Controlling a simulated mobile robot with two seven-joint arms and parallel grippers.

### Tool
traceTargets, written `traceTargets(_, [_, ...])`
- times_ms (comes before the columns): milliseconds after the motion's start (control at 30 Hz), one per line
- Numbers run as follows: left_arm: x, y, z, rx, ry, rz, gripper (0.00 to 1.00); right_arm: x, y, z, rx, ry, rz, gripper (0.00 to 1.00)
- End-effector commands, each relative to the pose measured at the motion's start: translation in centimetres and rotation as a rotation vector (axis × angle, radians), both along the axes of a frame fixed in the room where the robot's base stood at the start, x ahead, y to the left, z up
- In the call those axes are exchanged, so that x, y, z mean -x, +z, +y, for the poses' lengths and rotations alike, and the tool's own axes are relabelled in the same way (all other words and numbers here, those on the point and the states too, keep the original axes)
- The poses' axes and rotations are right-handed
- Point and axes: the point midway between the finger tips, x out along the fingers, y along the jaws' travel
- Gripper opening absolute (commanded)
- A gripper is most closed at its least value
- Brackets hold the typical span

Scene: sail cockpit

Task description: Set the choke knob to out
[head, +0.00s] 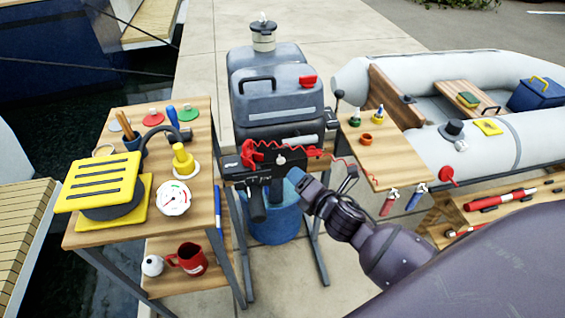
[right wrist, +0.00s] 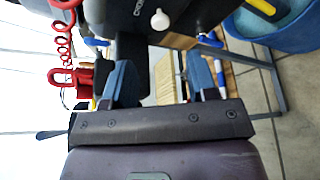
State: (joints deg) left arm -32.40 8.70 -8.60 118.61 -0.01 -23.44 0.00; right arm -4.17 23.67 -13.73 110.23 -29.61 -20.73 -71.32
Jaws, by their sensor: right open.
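The choke knob (head: 281,160) is a small white knob on the black front panel of the grey outboard motor (head: 275,95). It also shows in the right wrist view (right wrist: 159,20), at the top, beside partly readable white lettering on the dark panel. I cannot tell how far it stands out from the panel. My right gripper (head: 296,177) is just below and right of the knob in the head view, apart from it. In the right wrist view its two blue fingers (right wrist: 163,82) are spread with nothing between them. My left gripper is not in view.
A red coiled cord (head: 345,165) runs from the panel to the right-hand table (head: 395,155). A blue bucket (head: 275,222) stands below the motor. The left table (head: 203,200) holds a yellow-topped item, a gauge and small tools. A grey inflatable boat (head: 450,100) lies at right.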

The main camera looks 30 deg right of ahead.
Motion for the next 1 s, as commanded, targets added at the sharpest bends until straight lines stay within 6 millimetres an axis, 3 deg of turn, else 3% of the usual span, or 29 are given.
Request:
traceTargets(300, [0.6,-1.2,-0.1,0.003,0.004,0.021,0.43,-5.0,-1.3,0.3,-0.002,-0.001,0.002,0.53])
traceTargets(533, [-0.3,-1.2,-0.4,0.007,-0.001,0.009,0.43,-8.0,-2.0,0.4,-0.004,-0.001,0.002,0.53])
traceTargets(733, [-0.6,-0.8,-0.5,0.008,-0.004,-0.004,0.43,-9.2,-2.1,0.5,-0.003,-0.002,0.002,0.53])
traceTargets(1000, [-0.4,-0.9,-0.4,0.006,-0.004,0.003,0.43,-9.4,-2.1,0.5,-0.004,-0.001,0.001,0.53])
